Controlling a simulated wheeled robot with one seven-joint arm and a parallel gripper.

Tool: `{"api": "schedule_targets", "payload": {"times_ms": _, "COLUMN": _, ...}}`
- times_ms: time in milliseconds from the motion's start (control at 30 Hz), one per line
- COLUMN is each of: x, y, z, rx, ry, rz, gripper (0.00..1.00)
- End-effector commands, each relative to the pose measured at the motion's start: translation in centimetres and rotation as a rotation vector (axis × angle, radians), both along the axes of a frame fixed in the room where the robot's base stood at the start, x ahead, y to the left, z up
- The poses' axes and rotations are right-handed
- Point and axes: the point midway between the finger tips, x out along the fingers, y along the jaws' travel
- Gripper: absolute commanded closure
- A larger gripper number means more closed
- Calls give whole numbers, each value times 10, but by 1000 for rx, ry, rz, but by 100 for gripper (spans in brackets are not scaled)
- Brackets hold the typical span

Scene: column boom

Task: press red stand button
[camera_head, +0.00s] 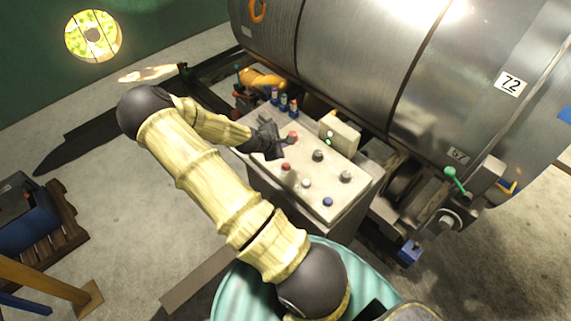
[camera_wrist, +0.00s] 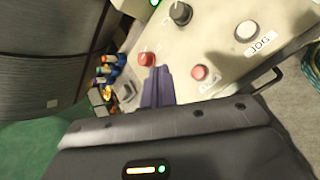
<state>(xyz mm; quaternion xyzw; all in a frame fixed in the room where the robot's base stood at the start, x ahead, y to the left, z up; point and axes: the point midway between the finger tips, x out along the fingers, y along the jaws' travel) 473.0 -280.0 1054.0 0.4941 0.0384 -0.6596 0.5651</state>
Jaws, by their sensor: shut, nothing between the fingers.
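The pale control panel (camera_head: 326,173) of a stand carries two red buttons. One red button (camera_head: 293,136) is near its far end and also shows in the wrist view (camera_wrist: 146,59), just beyond my fingertips. The other red button (camera_head: 286,167) is nearer the front edge and appears to the right of my fingers in the wrist view (camera_wrist: 200,73), with a label I cannot read. My gripper (camera_head: 281,146) is shut and empty over the panel, between the two red buttons. Its purple fingers (camera_wrist: 158,72) point at the panel; I cannot tell whether they touch it.
A black knob (camera_head: 317,155), a white button (camera_wrist: 246,31) labelled JOG and a blue button (camera_head: 327,202) share the panel. Small bottles (camera_head: 283,101) stand at its far end. A large metal drum (camera_head: 365,60) lies behind. Open floor (camera_head: 110,190) is at left.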

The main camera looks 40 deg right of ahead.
Motion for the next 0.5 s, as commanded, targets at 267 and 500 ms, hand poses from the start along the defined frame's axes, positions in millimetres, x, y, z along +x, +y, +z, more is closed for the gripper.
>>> {"api": "schedule_targets", "payload": {"times_ms": 267, "x": 0, "y": 0, "z": -21, "rx": 2, "ry": -1, "rz": -3, "gripper": 100}}
{"api": "schedule_targets", "payload": {"times_ms": 500, "x": 0, "y": 1, "z": -51, "rx": 3, "ry": 0, "rz": -1, "gripper": 100}}
